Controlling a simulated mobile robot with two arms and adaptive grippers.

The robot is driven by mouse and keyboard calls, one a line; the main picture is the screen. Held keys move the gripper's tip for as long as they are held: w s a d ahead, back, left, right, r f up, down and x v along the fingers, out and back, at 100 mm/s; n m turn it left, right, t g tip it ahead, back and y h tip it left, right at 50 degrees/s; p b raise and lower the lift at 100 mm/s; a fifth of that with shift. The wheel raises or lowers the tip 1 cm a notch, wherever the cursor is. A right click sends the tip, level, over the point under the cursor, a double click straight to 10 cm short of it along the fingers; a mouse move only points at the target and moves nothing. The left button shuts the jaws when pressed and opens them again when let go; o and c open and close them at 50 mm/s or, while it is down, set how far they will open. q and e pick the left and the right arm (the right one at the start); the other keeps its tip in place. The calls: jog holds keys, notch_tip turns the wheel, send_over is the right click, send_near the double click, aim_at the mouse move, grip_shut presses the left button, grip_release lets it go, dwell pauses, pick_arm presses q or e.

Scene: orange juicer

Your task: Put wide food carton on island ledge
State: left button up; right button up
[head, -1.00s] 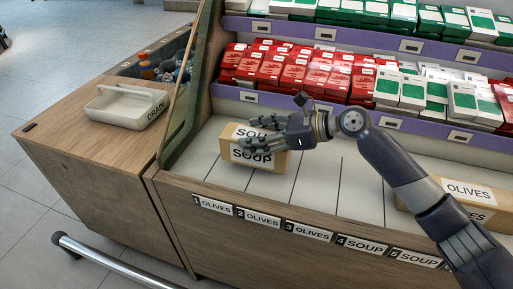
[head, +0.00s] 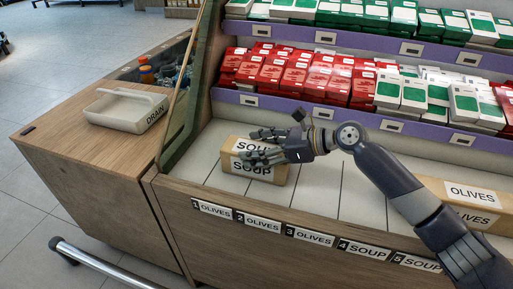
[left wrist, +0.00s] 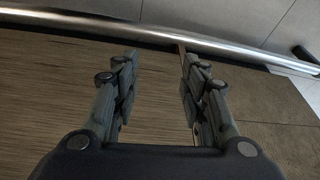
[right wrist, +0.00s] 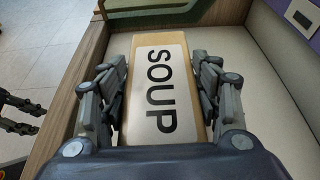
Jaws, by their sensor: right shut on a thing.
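A wide tan food carton labelled SOUP (head: 262,172) rests on the pale lower shelf of the display unit, near its left end. My right gripper (head: 268,147) reaches over the carton from the right, with its fingers along both sides. In the right wrist view the carton (right wrist: 160,90) sits between the fingers of the right gripper (right wrist: 160,85), its SOUP face towards the camera. My left gripper (left wrist: 158,75) shows only in its wrist view, fingers apart and empty, over a wooden surface. The wooden ledge (head: 90,110) of the island stands left of the display.
A white DRAIN tray (head: 126,109) stands on the wooden ledge. A slanted side panel (head: 183,110) separates the ledge from the shelf. An OLIVES carton (head: 465,195) lies at the shelf's right. Red boxes (head: 300,75) line the shelf behind. The shelf's middle is clear.

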jog(key=o, duration=1.2)
pick_arm(q)
jog(key=shift+f, duration=0.25)
pick_arm(e)
jog(key=shift+s+d+r, duration=0.1)
jog(key=shift+d+r, duration=0.25)
jog(key=shift+d, duration=0.2)
pick_arm(q)
jog(key=p+x, duration=0.2)
jog(key=x, duration=0.4)
jog(key=shift+s+f+g, duration=0.3)
jog(key=shift+f, duration=0.15)
pick_arm(e)
jog(key=v, duration=1.1)
pick_arm(q)
jog(key=shift+d, duration=0.1)
pick_arm(e)
jog(key=shift+s+a, duration=0.1)
